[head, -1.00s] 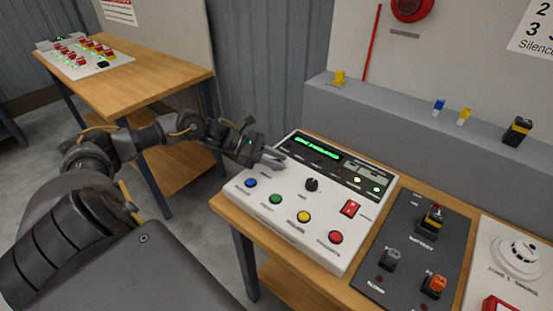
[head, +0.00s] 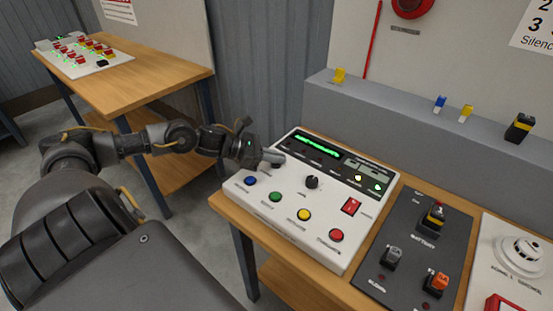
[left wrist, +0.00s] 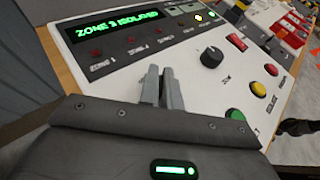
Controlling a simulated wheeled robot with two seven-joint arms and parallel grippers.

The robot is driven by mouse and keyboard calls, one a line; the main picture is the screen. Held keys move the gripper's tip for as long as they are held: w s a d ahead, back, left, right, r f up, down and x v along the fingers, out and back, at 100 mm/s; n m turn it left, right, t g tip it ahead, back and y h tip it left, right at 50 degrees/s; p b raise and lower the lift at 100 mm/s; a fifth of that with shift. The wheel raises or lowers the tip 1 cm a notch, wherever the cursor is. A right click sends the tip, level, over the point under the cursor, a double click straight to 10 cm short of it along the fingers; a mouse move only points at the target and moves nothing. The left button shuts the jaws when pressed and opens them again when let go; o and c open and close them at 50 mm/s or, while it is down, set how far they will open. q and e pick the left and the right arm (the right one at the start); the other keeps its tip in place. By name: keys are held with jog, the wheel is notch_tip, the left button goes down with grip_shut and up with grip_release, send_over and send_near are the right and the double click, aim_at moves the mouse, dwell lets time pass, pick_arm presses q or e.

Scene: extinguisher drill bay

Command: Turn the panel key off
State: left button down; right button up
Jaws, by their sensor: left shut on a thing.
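The white control panel (head: 262,215) lies on a wooden bench, and it also shows in the left wrist view (left wrist: 195,85). Its green display (left wrist: 117,25) reads "ZONE 3 ISOLATED". My left gripper (head: 275,157) is at the panel's left side, just below the display's left end. In the left wrist view its two fingers (left wrist: 161,75) are close together, pointing at the panel. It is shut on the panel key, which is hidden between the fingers. A black knob (head: 312,182) stands apart, to the right of the fingertips. My right gripper is not in view.
Blue, green, yellow and red buttons (head: 303,215) line the panel's front. A red rocker switch (head: 351,206) is at its right. A dark board (head: 415,240) with several switches lies further right. A grey ledge (head: 390,110) runs behind the bench.

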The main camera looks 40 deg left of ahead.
pick_arm(q)
jog(key=n+t+y, duration=0.1)
jog(key=n+t+y+b, duration=0.1)
jog(key=n+y, duration=0.1)
jog(key=shift+d+f+n+b, duration=0.1)
jog(key=shift+f+n+b, duration=0.05)
jog(key=shift+n+b, duration=0.15)
jog(key=n+t+y+b, duration=0.1)
jog(key=n+y, duration=0.2)
jog(key=y, duration=0.1)
jog(key=shift+b, duration=0.3)
jog(key=shift+n+t+y, duration=0.3)
jog(key=shift+n+y, duration=0.3)
jog(key=shift+n+y+b, duration=0.4)
jog(key=shift+n+y, duration=0.1)
jog(key=shift+y, duration=0.1)
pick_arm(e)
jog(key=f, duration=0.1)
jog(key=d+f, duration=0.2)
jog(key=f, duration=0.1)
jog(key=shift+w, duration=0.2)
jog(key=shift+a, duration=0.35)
pick_arm(q)
jog(key=c, duration=1.6)
grip_release()
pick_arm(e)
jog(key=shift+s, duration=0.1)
